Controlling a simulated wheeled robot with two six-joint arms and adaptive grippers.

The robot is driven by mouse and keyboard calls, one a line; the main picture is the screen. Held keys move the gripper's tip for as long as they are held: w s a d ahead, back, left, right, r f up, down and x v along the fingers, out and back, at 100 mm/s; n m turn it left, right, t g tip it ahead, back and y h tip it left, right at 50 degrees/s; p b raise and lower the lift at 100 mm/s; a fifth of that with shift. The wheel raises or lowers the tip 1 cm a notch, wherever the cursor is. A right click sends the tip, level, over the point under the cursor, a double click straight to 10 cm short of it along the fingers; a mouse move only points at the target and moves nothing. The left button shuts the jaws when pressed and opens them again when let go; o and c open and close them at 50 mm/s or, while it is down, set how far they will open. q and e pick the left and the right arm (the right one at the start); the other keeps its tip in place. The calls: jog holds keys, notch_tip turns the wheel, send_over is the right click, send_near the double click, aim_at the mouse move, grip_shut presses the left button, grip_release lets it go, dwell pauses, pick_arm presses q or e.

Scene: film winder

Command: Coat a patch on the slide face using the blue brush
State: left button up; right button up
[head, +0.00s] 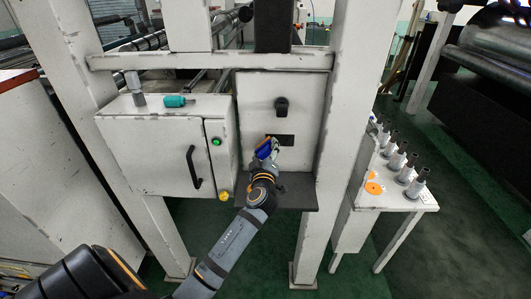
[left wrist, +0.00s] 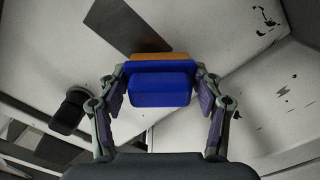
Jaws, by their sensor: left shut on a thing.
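My left gripper (head: 266,153) is shut on the blue brush (head: 263,149), in front of the white upright panel. In the left wrist view the brush (left wrist: 160,86) sits between the two fingers (left wrist: 160,92), blue body toward me and orange-brown edge toward the panel. A dark rectangular patch (head: 288,139) is on the panel face (head: 308,110), just beside the brush; it also shows in the left wrist view (left wrist: 117,25). I cannot tell whether the brush touches the panel. My right gripper is out of view.
A black knob (head: 281,107) sticks out above the patch. A dark ledge (head: 298,190) lies below. At left is a white cabinet (head: 155,155) with a black handle and a teal object (head: 175,101) on top. A side table (head: 400,199) at right holds several grey fittings.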

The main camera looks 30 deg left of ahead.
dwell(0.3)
pick_arm(q)
jog(key=shift+w+a, duration=0.1)
jog(key=shift+w, duration=0.05)
jog(key=shift+b+x, duration=0.5)
jog(key=shift+x, duration=0.25)
